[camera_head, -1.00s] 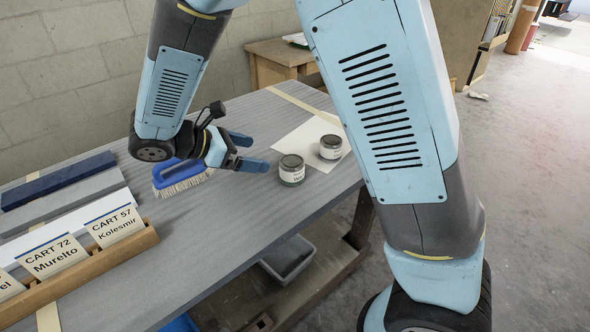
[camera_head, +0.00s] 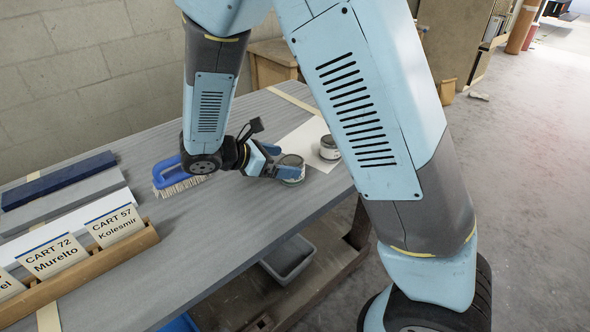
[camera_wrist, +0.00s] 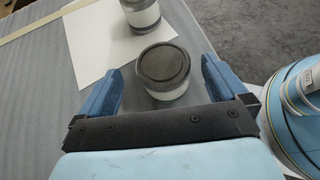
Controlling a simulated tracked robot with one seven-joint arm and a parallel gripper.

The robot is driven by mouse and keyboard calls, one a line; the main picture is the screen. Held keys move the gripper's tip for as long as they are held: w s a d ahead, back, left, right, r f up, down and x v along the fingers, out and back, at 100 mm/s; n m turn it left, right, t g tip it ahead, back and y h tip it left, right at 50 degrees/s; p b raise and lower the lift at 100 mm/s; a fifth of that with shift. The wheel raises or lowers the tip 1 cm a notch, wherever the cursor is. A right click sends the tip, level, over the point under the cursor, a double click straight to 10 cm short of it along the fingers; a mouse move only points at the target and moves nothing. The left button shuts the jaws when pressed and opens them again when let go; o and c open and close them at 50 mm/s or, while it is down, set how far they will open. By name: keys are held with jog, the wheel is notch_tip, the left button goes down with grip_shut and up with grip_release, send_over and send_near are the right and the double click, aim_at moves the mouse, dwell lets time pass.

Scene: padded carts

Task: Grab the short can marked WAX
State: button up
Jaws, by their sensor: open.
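A short can (camera_head: 292,170) with a dark lid and pale label stands on the grey table near its right edge. In the wrist view the same can (camera_wrist: 165,72) sits between the two blue fingers of my gripper (camera_wrist: 160,88), which are open with a gap on each side. In the head view my gripper (camera_head: 279,168) is low at the can and partly covers it. A second similar can (camera_head: 329,148) stands behind it on a white sheet, and also shows at the top of the wrist view (camera_wrist: 141,14). The lettering on both labels is unreadable here.
A blue brush (camera_head: 177,178) lies on the table (camera_head: 215,240) left of my gripper. A wooden rack of cart cards (camera_head: 90,265) stands at the front left. The white sheet (camera_wrist: 98,50) lies beyond the near can. A grey bin (camera_head: 288,260) sits below the tabletop.

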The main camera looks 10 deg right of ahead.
aim_at(287, 162)
jog(key=shift+x, duration=1.85)
jog(key=shift+s, duration=0.1)
jog(key=shift+c, duration=0.2)
jog(key=c, duration=1.2)
